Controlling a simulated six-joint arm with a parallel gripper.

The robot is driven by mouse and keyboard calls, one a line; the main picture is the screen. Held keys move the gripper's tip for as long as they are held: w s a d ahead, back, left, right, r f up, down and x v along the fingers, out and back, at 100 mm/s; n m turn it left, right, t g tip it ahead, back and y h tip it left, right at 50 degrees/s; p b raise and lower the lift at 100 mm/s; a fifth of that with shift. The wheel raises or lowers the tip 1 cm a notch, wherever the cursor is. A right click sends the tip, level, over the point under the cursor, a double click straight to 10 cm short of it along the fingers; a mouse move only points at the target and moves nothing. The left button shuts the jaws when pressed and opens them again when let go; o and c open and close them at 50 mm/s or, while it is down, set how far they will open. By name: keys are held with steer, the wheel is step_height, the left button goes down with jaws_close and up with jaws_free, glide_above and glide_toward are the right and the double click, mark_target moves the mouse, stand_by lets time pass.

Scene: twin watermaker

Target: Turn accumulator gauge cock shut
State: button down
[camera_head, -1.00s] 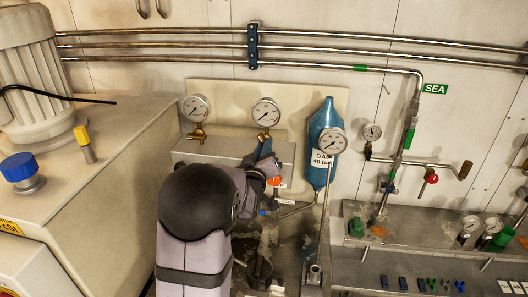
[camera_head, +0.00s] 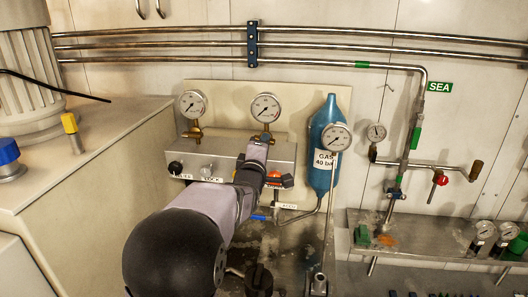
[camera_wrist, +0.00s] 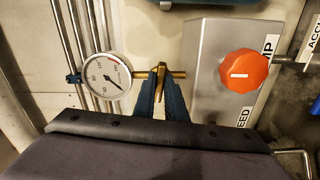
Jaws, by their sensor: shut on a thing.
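The brass gauge cock (camera_wrist: 160,82) shows in the wrist view, on a thin brass stem beside a white round gauge (camera_wrist: 107,76). My gripper (camera_wrist: 160,74) has its blue fingers on either side of the cock's lever and is shut on it. In the head view, my gripper (camera_head: 260,139) is just below the middle gauge (camera_head: 265,108) on the backboard. The fingers hide most of the cock there. Whether the lever lies along or across the pipe is hard to tell.
An orange knob (camera_wrist: 244,71) on the grey panel is close to the fingers. The blue gas bottle (camera_head: 323,177) with its gauge (camera_head: 337,136) stands to the right. The left gauge (camera_head: 192,104) has its own brass cock. A grey panel (camera_head: 214,155) lies under my arm.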

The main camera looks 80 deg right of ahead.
steer(key=shift+n+b, duration=0.45)
steer(key=shift+n, duration=0.35)
steer(key=c, duration=1.8)
jaws_free()
steer(key=shift+a, duration=0.1)
steer(key=a+b, duration=0.2)
steer(key=a, duration=0.5)
steer(key=shift+b, duration=0.4)
steer(key=shift+w, duration=0.1)
